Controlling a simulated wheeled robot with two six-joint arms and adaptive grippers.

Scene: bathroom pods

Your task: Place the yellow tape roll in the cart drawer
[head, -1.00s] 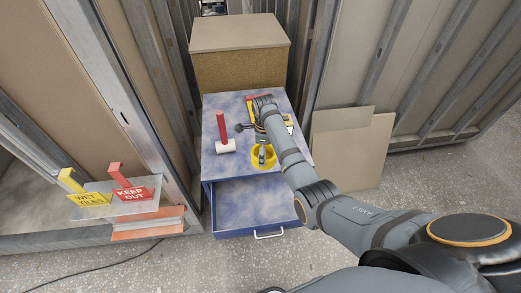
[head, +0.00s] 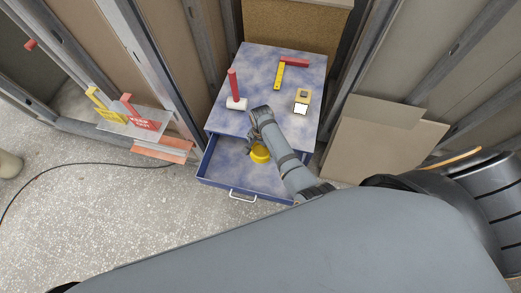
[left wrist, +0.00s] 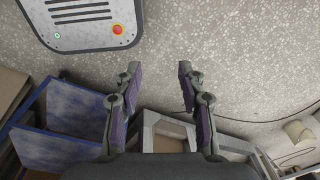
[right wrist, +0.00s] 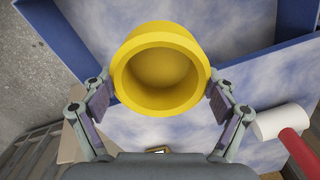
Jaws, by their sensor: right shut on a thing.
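The yellow tape roll (head: 259,154) is held at my right gripper (head: 256,144), over the open drawer (head: 240,176) of the blue cart. In the right wrist view the roll (right wrist: 160,68) sits between both fingers (right wrist: 160,92), which press its sides; blue drawer walls (right wrist: 60,50) show beyond it. How high it is above the drawer floor I cannot tell. The cart top (head: 300,125) is behind the drawer. My left gripper (left wrist: 155,75) is open and empty, over the floor in the left wrist view.
A cable (head: 60,168) lies on the floor.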

